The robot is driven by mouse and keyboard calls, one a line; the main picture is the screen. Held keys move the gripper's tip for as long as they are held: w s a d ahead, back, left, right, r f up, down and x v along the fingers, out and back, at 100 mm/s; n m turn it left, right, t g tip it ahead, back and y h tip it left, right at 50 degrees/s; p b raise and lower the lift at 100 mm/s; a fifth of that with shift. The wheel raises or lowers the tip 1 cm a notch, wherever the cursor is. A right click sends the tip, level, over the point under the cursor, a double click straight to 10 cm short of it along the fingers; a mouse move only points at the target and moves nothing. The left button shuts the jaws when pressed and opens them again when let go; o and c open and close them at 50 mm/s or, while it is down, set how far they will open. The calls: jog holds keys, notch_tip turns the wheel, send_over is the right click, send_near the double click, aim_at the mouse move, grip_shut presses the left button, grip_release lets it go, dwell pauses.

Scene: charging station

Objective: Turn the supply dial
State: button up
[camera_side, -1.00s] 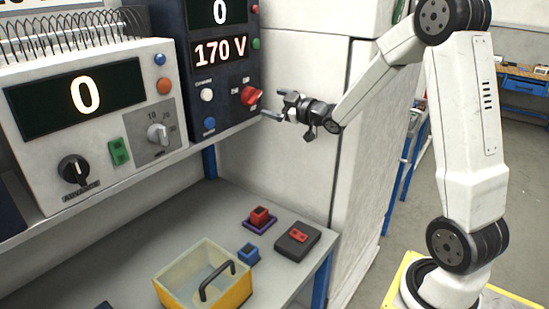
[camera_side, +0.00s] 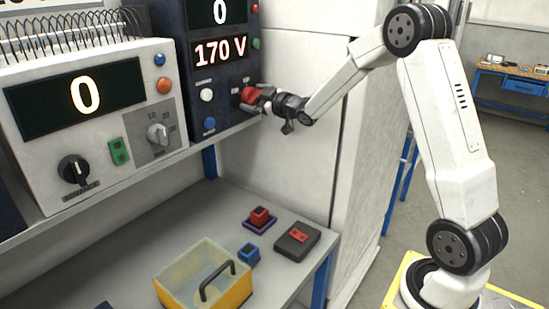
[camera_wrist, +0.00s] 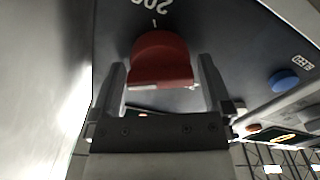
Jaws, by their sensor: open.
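The red supply dial (camera_side: 250,95) is on the dark supply panel, below the display reading 170 V. In the wrist view the red dial (camera_wrist: 161,62) sits between the two fingers of my gripper (camera_wrist: 163,88). The fingers are open, one on each side of the dial, with a visible gap at least on the right. In the side view my gripper (camera_side: 262,97) is at the dial and partly covers it. A printed number beginning with 2 or similar shows upside down beyond the dial in the wrist view.
The panel has a white knob (camera_side: 207,95) and a blue button (camera_side: 209,124) left of the dial. The blue button (camera_wrist: 284,81) also shows in the wrist view. Below are a yellow bin (camera_side: 236,291) and small blocks on the bench (camera_side: 190,222). A white cabinet wall (camera_side: 285,165) stands right of the panel.

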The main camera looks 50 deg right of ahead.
jog(key=shift+w, duration=0.15)
jog(key=c, duration=1.1)
jog(key=shift+o, duration=0.2)
jog(key=shift+m, duration=2.9)
jog(key=o, duration=1.1)
jog(key=shift+c, duration=0.2)
